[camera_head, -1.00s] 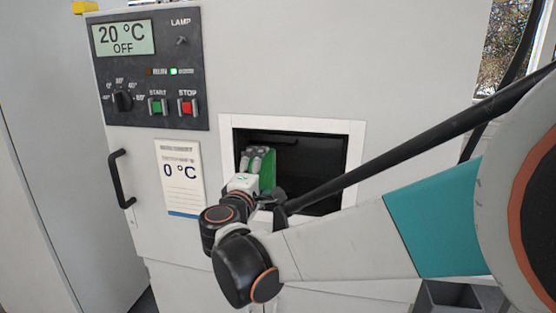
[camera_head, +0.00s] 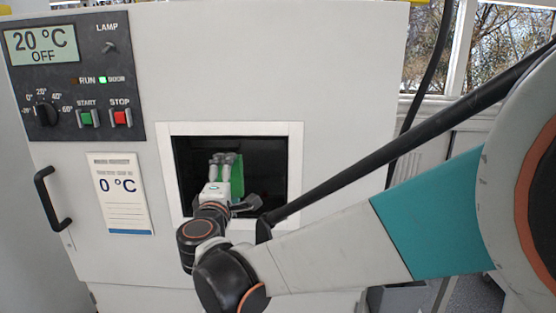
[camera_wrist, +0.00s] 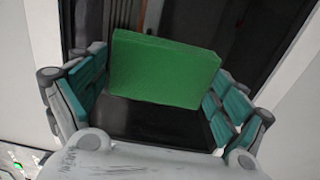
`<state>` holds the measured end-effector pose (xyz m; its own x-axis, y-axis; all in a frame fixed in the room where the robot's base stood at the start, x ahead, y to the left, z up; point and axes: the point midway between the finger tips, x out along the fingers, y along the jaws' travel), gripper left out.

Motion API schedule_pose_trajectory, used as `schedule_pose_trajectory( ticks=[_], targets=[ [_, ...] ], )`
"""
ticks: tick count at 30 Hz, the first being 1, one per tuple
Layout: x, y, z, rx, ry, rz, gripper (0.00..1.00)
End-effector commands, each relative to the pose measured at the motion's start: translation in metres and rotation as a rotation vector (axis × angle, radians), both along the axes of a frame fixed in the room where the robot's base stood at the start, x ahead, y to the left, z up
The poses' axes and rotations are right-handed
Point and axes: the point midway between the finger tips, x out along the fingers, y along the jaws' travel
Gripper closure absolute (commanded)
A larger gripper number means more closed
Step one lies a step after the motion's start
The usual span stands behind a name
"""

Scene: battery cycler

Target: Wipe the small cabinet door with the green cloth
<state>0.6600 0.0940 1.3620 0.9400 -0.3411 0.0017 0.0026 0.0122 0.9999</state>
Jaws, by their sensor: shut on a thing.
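The green cloth (camera_head: 236,178) is a thick, block-like pad. My gripper (camera_head: 226,160) is shut on it, in front of the dark window of the cabinet door (camera_head: 255,270). The cloth also shows in the wrist view (camera_wrist: 165,70), upright between the two teal-padded fingers. The dark pane (camera_head: 265,175) sits in a white frame (camera_head: 294,170). In the wrist view the dark area lies behind the cloth. I cannot tell whether the cloth touches the pane, as its far face is hidden.
A control panel (camera_head: 75,110) with display, dial and START and STOP buttons is at upper left. A black door handle (camera_head: 50,200) sticks out at left, beside a "0 °C" label (camera_head: 120,195). Windows are at the upper right.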

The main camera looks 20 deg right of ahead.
Motion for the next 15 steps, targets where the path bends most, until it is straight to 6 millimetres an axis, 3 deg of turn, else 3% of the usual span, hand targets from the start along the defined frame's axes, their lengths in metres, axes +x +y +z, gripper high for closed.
schedule_pose_trajectory(
  ticks=[15],
  targets=[
    [-0.013, -0.029, 0.001, 0.000, 0.000, -0.002, 0.28]
  ],
)
